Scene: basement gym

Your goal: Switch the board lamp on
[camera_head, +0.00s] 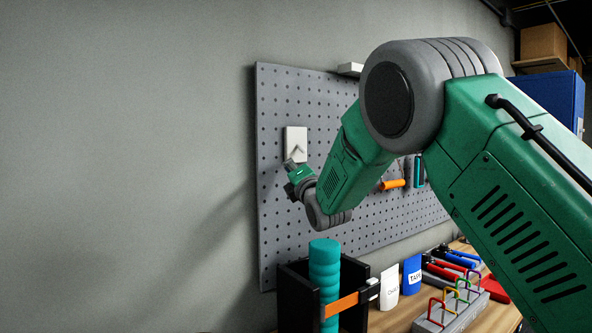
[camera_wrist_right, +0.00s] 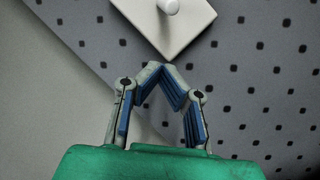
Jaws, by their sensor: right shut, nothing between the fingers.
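A white switch plate (camera_head: 296,139) is fixed on the grey pegboard (camera_head: 275,220), near its left edge. In the wrist view the plate (camera_wrist_right: 165,32) shows at the top, with a small white round-ended lever (camera_wrist_right: 170,5) standing out from it. My right gripper (camera_head: 291,164) is at the plate's lower edge in the head view. In the wrist view the gripper (camera_wrist_right: 158,70) is shut and empty, its fingertips just below the plate's lower corner. I cannot tell whether they touch it. A white fixture (camera_head: 350,69) sits at the board's top edge, partly behind my arm. My left gripper is out of view.
Below the board, a wooden bench (camera_head: 405,317) holds a black box (camera_head: 293,300) with a teal ribbed roll (camera_head: 325,270), a white and a blue container (camera_head: 412,274), and several tools. A blue cabinet (camera_head: 560,98) stands right. The wall side at left is free.

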